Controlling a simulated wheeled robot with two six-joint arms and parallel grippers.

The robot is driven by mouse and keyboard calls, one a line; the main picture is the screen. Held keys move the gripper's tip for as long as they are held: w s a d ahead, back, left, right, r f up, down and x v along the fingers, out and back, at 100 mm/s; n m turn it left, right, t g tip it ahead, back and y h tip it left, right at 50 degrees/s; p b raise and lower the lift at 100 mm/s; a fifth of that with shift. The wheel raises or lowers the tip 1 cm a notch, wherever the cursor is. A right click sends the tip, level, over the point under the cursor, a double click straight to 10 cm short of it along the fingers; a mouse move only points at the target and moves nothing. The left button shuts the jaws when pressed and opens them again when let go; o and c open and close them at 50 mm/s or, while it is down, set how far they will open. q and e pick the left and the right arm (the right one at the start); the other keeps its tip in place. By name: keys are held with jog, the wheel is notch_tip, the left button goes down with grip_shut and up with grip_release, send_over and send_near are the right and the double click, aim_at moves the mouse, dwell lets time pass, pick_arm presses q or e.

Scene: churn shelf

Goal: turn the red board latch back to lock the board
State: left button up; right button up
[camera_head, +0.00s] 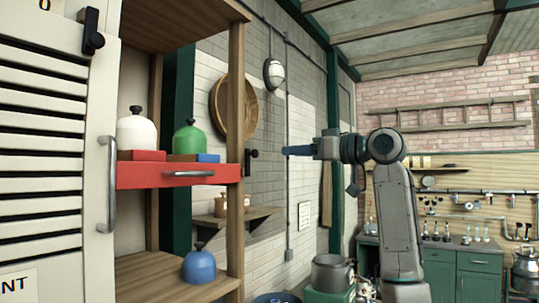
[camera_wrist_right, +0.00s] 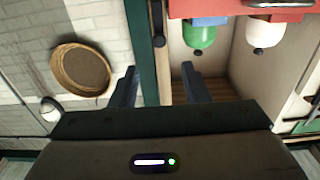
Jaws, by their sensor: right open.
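The red board (camera_head: 140,176) is a shelf with a metal handle, held level in the wooden rack. A black latch (camera_head: 249,163) with a small knob sits at the right post, beside the board's right end. In the right wrist view, which looks upside down, a dark latch (camera_wrist_right: 158,25) shows at the top, beside the red board (camera_wrist_right: 225,8). My right gripper (camera_head: 287,150) is open and empty, to the right of the latch and apart from it. Its two fingers show spread in the wrist view (camera_wrist_right: 160,86). My left gripper is not in view.
A white churn (camera_head: 137,134) and a green churn (camera_head: 190,142) stand on the board; a blue one (camera_head: 199,266) is on the shelf below. A louvred door (camera_head: 98,150) is at left. A round basket (camera_head: 220,105) hangs on the wall behind.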

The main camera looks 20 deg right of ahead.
aim_at(257, 153)
jog(key=p+x, duration=0.1)
jog(key=x, duration=0.2)
jog(key=p+x, duration=0.2)
jog(key=x, duration=0.1)
jog(key=p+x, duration=0.2)
jog(key=x, duration=0.1)
jog(key=shift+a+r, duration=0.15)
jog(key=shift+r, duration=0.1)
jog(key=shift+w+a+f+p, duration=0.15)
jog(key=shift+w+a+p, duration=0.25)
jog(key=shift+w, duration=0.25)
jog(key=shift+w+f, duration=0.1)
jog(key=shift+w, duration=0.1)
jog(key=shift+s, duration=0.1)
grip_shut()
